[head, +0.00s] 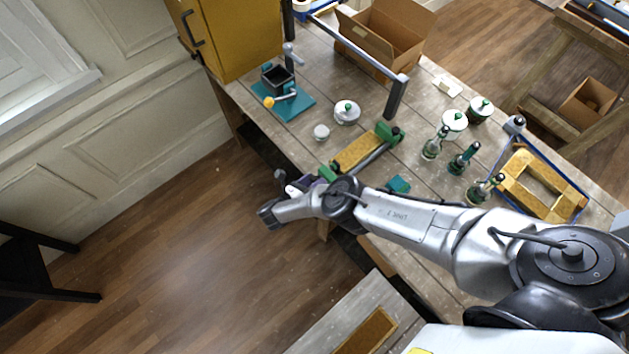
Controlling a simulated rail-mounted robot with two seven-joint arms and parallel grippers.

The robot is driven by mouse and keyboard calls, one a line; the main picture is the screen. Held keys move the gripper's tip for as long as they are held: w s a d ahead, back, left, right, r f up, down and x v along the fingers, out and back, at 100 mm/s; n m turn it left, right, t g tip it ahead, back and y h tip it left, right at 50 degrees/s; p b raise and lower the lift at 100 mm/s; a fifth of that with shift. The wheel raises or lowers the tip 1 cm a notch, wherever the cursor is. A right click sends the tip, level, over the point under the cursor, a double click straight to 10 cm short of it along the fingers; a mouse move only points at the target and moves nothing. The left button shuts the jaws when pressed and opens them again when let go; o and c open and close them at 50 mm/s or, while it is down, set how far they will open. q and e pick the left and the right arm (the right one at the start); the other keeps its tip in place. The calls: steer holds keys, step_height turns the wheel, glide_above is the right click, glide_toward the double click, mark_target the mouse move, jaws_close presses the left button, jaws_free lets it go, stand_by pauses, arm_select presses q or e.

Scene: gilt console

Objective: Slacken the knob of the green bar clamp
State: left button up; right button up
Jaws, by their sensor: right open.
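The green bar clamp (388,134) lies on the workbench near its front edge. Its bar runs slantwise beside a yellow-brown wooden piece (358,152) that sits between its green jaws. One green end is at the upper right; the other, at the lower left, is partly hidden by my arm. I cannot make out the knob clearly. My right gripper (272,196) is open, beyond the bench's front edge, to the lower left of the clamp and apart from its visible parts. Nothing shows between its fingers. My left gripper is not in view.
A teal-based device with an orange-knobbed crank (290,106), white lidded jars (346,112), green bottles (465,158) and a blue-rimmed tray (578,208) stand on the bench. A grey frame (397,96) rises behind the clamp, near an open cardboard box (385,40).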

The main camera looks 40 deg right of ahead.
steer(key=shift+d, duration=0.1)
steer(key=c, duration=0.9)
steer(key=shift+c, duration=0.2)
